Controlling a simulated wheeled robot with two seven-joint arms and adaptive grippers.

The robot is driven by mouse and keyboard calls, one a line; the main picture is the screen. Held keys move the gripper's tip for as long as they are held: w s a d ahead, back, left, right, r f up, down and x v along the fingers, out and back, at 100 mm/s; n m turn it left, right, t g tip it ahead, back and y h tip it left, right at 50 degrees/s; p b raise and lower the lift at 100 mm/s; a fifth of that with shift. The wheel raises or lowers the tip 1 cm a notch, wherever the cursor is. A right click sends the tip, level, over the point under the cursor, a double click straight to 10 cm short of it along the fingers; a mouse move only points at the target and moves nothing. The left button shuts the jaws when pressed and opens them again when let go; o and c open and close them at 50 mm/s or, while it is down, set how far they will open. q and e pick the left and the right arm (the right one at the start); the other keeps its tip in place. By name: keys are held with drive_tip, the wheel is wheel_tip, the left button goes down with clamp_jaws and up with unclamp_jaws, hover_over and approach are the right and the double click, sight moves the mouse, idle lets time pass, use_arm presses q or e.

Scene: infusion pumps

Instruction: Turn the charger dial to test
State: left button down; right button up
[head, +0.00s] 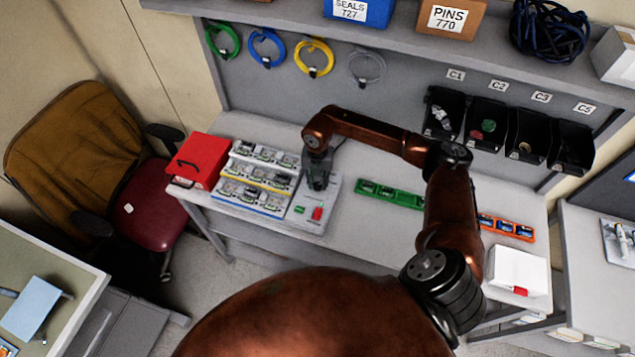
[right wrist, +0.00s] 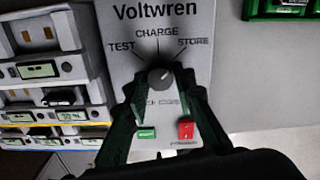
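The charger panel (right wrist: 185,30), marked Voltwren, stands on the bench; in the head view the charger (head: 330,190) is at the right end of the battery bays. The dial's pointer is too small to read surely. My right gripper (right wrist: 161,84) is over the panel with a dark finger on each side of the dial; it looks open, and contact is not clear. In the head view the right gripper (head: 318,183) hides the dial. My left gripper is not in view.
Below the dial are a green button (right wrist: 146,134) and a red switch (right wrist: 186,130). Battery bays (head: 258,178) and a red case (head: 200,160) stand to the left. A green tray (head: 390,193) lies to the right, with bare bench between.

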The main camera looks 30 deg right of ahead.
clamp_jaws()
drive_tip(key=n+b, duration=0.2)
drive_tip(key=n, duration=0.1)
drive_tip(key=shift+f+b, duration=0.15)
drive_tip(key=shift+b, duration=0.2)
drive_tip(key=n+b, duration=0.3)
drive_tip(key=n, duration=0.1)
drive_tip(key=shift+n, duration=0.4)
drive_tip(key=n+b, duration=0.3)
drive_tip(key=n, duration=0.2)
drive_tip(key=n+b, duration=0.2)
drive_tip(key=n, duration=0.3)
drive_tip(key=shift+b, duration=0.35)
